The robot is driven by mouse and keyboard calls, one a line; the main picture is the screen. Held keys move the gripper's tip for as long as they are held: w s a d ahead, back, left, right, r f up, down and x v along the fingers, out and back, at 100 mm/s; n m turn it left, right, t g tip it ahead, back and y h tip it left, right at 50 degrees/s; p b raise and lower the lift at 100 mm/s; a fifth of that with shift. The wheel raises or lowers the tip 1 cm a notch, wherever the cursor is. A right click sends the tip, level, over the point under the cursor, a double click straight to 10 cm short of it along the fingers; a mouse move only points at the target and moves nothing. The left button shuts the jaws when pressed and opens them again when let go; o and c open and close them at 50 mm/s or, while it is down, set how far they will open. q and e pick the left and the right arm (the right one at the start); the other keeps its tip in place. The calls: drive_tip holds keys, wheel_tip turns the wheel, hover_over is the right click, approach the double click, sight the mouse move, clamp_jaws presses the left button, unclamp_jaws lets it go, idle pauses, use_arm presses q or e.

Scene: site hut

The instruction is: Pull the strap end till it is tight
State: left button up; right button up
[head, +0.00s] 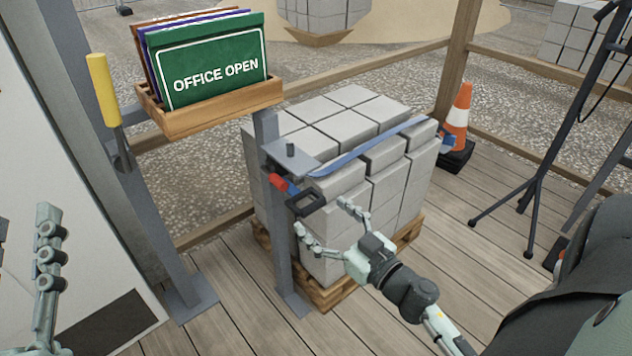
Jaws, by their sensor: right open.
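A blue strap (370,148) runs over the top of a stack of grey blocks (352,118). Its near end meets a grey bracket (291,157) on a metal post. Below the bracket are a red piece (278,182) and a black loop-shaped handle (306,202); I cannot tell how they join the strap. My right gripper (322,217) is open, with its fingers spread just below and right of the black handle, in front of the blocks. I see nothing between its fingers. My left gripper (48,228) is at the left edge, far from the strap, seen edge-on.
The blocks stand on a wooden pallet (412,232). A wooden tray (215,112) with a green "OFFICE OPEN" sign (215,65) and a yellow-handled tool (103,90) are at upper left. A cone (459,117) and a black tripod (538,185) stand right.

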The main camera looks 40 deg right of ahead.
sight(301, 197)
drive_tip(key=shift+d+r+y, duration=0.1)
drive_tip(key=shift+d+y, duration=0.05)
drive_tip(key=shift+y, duration=0.15)
drive_tip(key=w, duration=0.7)
drive_tip(key=shift+w+a, duration=0.3)
drive_tip(key=shift+a, duration=0.05)
use_arm(q)
drive_tip(key=shift+w+d+f+g, duration=0.15)
drive_tip(key=shift+d+f+g, duration=0.3)
drive_tip(key=shift+f+g, duration=0.25)
use_arm(e)
drive_tip(key=shift+c, duration=0.3)
